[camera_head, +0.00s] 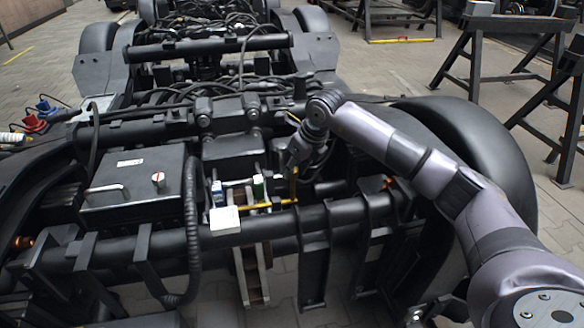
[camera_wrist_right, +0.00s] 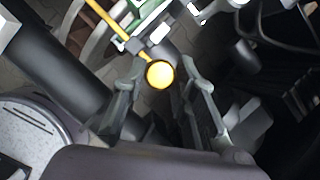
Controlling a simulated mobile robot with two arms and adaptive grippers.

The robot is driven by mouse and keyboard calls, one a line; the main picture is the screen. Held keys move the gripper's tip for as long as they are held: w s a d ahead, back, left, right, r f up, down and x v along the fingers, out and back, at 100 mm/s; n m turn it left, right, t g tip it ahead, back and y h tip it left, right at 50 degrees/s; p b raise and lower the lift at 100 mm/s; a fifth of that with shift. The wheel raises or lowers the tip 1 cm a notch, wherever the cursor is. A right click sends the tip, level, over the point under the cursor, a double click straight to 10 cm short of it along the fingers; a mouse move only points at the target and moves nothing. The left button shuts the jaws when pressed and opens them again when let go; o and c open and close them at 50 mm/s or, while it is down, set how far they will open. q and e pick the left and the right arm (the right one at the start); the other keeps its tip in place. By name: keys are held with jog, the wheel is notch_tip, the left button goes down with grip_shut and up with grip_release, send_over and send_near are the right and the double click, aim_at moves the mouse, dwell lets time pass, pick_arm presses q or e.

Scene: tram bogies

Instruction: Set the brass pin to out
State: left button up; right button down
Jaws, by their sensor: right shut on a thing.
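The brass pin shows in the head view as a yellow rod (camera_head: 270,205) lying across the middle of the bogie, with an upright part at its right end. In the right wrist view its round yellow end (camera_wrist_right: 159,74) sits between the two fingers, and the rod runs away to the upper left. My right gripper (camera_head: 294,167) reaches down from the right and is shut on the pin's upright end. The finger contact is partly hidden in the head view. My left gripper is not in view.
A white block (camera_head: 224,220) and a green part (camera_head: 258,187) sit close to the pin. A black box (camera_head: 135,180) with a handle and knob is to the left. Black pipes, a thick hose (camera_head: 192,230) and a wheel cover (camera_head: 480,150) crowd around. Trestles (camera_head: 500,60) stand at the right.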

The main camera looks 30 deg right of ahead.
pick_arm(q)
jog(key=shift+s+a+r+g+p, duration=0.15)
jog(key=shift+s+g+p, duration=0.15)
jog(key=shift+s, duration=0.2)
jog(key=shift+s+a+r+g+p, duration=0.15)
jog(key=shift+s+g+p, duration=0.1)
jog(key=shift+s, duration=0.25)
pick_arm(e)
jog(key=s+d, duration=0.2)
jog(key=d, duration=0.7)
jog(key=s+d, duration=0.2)
jog(key=d, duration=0.7)
jog(key=shift+s+d, duration=0.15)
jog(key=shift+s, duration=0.2)
jog(key=c, duration=1.3)
grip_release()
jog(key=shift+d, duration=0.1)
jog(key=v, duration=1.2)
